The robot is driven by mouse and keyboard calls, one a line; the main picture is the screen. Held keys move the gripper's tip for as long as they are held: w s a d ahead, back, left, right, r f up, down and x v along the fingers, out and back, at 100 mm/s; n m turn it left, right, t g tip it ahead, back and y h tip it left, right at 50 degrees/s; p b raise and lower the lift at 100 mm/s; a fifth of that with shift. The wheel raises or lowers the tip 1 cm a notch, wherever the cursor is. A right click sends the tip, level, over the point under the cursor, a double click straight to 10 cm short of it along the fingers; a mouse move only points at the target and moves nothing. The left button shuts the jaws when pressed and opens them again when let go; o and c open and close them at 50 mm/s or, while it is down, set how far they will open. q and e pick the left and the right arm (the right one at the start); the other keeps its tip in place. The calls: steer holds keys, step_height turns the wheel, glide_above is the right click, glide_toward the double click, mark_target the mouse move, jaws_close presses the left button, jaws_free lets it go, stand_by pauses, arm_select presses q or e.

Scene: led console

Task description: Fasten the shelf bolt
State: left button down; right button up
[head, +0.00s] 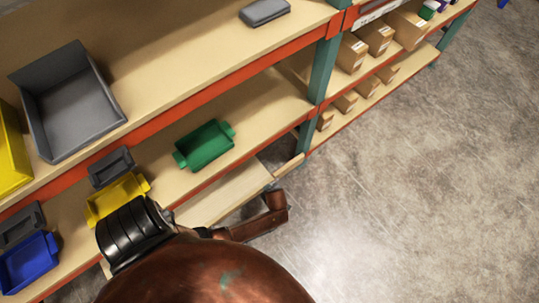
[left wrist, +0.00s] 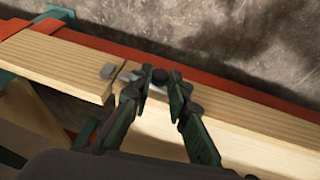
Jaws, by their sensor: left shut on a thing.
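In the left wrist view, my left gripper (left wrist: 160,80) is shut on a small dark round-headed piece, which looks like the shelf bolt (left wrist: 160,75). It sits between the two fingertips at the wooden shelf board (left wrist: 235,110). A pale grey metal plate (left wrist: 157,92) shows just below the bolt, partly hidden by the fingers. A second grey metal piece (left wrist: 107,71) lies to the left, by the joint between two boards. How deep the bolt sits is hidden. In the head view my arm covers the lower middle and I cannot make out the left gripper. My right gripper is not in view.
Head view: the shelving has orange beams and green posts (head: 323,70). A grey bin (head: 70,105), a green tray (head: 205,146), a yellow tray (head: 115,198) and a blue bin (head: 28,265) stand on it. Cardboard boxes (head: 352,52) are at upper right. The floor (head: 420,190) right is clear.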

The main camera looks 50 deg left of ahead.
arm_select(q)
steer(key=w, duration=0.3)
steer(key=shift+d+r+b, duration=0.1)
steer(key=shift+b, duration=0.2)
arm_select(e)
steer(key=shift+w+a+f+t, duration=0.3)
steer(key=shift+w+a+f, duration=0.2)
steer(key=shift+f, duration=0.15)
arm_select(q)
steer(key=c, duration=1.9)
jaws_free()
steer(key=shift+w, duration=0.1)
steer(key=shift+c, duration=0.2)
steer(key=shift+o, duration=0.5)
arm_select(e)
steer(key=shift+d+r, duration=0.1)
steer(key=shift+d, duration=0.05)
arm_select(q)
steer(key=v, duration=1.2)
